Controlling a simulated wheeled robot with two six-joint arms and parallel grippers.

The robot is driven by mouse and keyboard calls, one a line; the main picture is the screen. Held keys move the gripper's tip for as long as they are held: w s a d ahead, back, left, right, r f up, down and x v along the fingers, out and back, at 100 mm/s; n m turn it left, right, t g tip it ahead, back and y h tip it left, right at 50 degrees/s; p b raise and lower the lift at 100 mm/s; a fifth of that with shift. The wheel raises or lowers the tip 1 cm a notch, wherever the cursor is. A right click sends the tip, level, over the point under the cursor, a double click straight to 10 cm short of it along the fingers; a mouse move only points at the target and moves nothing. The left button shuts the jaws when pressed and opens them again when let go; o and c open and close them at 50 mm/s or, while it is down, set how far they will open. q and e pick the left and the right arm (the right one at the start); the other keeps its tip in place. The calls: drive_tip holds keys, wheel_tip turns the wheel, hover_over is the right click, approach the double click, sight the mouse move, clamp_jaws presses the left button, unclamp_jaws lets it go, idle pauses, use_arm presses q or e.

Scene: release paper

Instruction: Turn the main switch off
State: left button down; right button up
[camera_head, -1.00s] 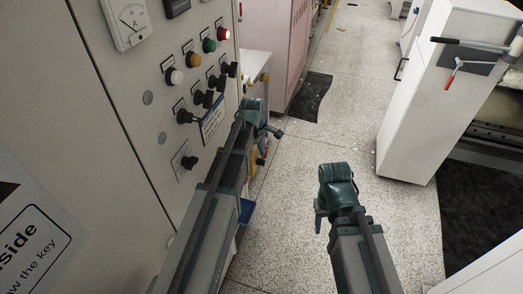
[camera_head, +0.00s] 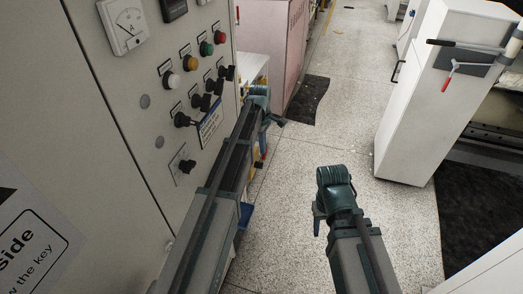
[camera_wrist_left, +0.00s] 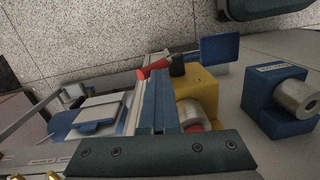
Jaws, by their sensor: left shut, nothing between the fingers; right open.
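The grey control panel (camera_head: 130,90) stands at the left of the head view. It carries several black rotary switches (camera_head: 197,102) in a slanting row, and a lone black knob (camera_head: 187,166) on a small plate lower down. The labels are too small to read, so I cannot tell which is the main switch. The red lamp (camera_head: 220,37) at the top looks dull. My left gripper (camera_head: 277,121) is shut and empty, beyond the panel's right edge and apart from the switches. My right gripper (camera_head: 318,218) is open and empty over the floor.
A pink cabinet (camera_head: 270,40) stands behind the panel. A white cabinet (camera_head: 415,110) with a handle stands at the right. The left wrist view shows a yellow block (camera_wrist_left: 196,88) and a blue block (camera_wrist_left: 262,105) on a surface.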

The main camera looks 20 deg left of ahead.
use_arm(q)
drive_tip(key=w+f+b, duration=0.4)
drive_tip(key=shift+w, duration=0.2)
use_arm(e)
wheel_tip(320, 180, down, 4)
drive_tip(key=shift+f, duration=0.1)
use_arm(q)
drive_tip(key=shift+d+f, duration=0.1)
drive_tip(key=shift+d, duration=0.05)
use_arm(e)
drive_tip(key=shift+s, duration=0.1)
idle(0.5)
use_arm(q)
drive_tip(key=w+a+r+p, duration=0.1)
drive_tip(key=w+r+p, duration=0.7)
drive_tip(key=r+p, duration=0.1)
drive_tip(key=shift+w+a+r, duration=0.15)
drive_tip(key=shift+w+r, duration=0.05)
drive_tip(key=shift+w, duration=0.05)
use_arm(e)
wheel_tip(320, 180, up, 10)
drive_tip(key=d, duration=0.1)
drive_tip(key=shift+w+f, duration=0.2)
drive_tip(key=shift+f, duration=0.05)
